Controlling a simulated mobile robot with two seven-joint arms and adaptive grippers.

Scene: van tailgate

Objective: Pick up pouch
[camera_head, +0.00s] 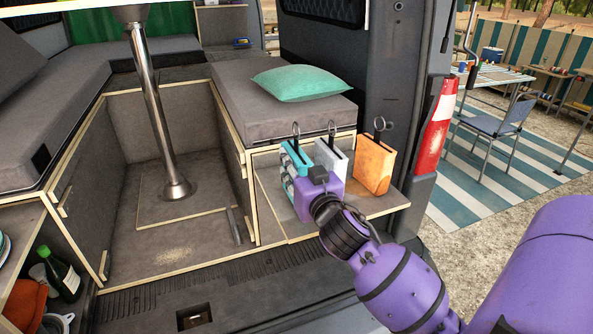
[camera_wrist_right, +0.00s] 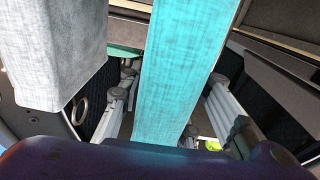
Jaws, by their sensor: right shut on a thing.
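A teal pouch (camera_head: 294,158) with a dark ring at its top stands at the left of a row of pouches on the wooden shelf (camera_head: 390,203). My right gripper (camera_head: 304,182) is at this pouch, its purple body hiding the pouch's lower part. In the right wrist view the teal pouch (camera_wrist_right: 182,70) runs between the two grey fingers, and the gripper is shut on it. A light grey pouch (camera_head: 331,158) is just right of it; it also shows at the left of the wrist view (camera_wrist_right: 50,55). My left gripper is not in view.
An orange pouch (camera_head: 374,166) with a ring stands at the right of the row. A grey cushioned bench (camera_head: 245,95) with a mint pillow (camera_head: 300,83) is behind. A metal table post (camera_head: 155,110) stands left.

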